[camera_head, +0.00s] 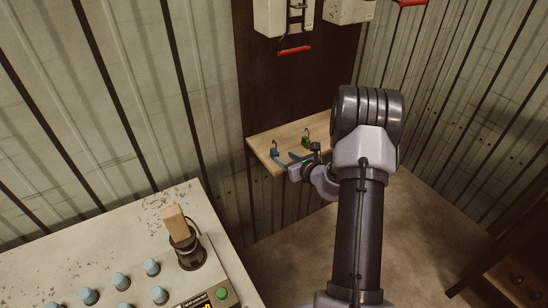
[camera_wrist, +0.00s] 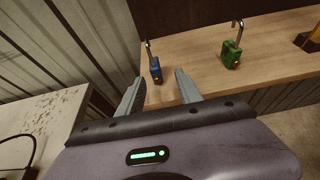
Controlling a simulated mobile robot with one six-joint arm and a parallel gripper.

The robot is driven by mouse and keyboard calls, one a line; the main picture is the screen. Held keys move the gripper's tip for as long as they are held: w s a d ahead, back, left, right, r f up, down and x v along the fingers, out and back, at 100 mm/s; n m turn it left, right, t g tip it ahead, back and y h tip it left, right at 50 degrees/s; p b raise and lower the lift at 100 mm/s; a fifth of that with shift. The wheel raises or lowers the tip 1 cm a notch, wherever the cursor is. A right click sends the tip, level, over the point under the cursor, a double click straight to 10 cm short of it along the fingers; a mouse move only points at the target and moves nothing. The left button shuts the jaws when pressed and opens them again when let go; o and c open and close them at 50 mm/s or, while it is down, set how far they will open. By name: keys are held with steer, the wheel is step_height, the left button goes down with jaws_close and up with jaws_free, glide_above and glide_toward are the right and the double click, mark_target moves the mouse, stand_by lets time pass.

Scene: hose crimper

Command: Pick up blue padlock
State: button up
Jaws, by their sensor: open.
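The blue padlock (camera_wrist: 155,70) stands upright on a small wooden shelf (camera_wrist: 200,50), near the shelf's left end, with its metal shackle up. It also shows in the head view (camera_head: 275,153). My gripper (camera_wrist: 158,82) is open, its two grey fingers pointing at the padlock from the shelf's front edge. In the wrist view the padlock appears between and just beyond the fingertips, and I cannot tell whether it is within their reach. In the head view my gripper (camera_head: 284,160) is at the front edge of the shelf.
A green padlock (camera_wrist: 231,53) stands to the right on the same shelf, and a yellow thing (camera_wrist: 308,40) is at the far right. A control panel (camera_head: 110,240) with several knobs is at lower left. Boxes with red handles (camera_head: 295,50) hang above the shelf.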

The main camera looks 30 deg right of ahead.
mark_target(277, 155)
steer(key=x, duration=0.2)
steer(key=b+x, duration=0.1)
steer(key=x, duration=0.1)
steer(key=b+x, duration=0.1)
steer(key=x, duration=0.2)
steer(key=shift+a+r, duration=0.2)
steer(key=shift+a, duration=0.2)
steer(key=shift+r, duration=0.1)
jaws_close()
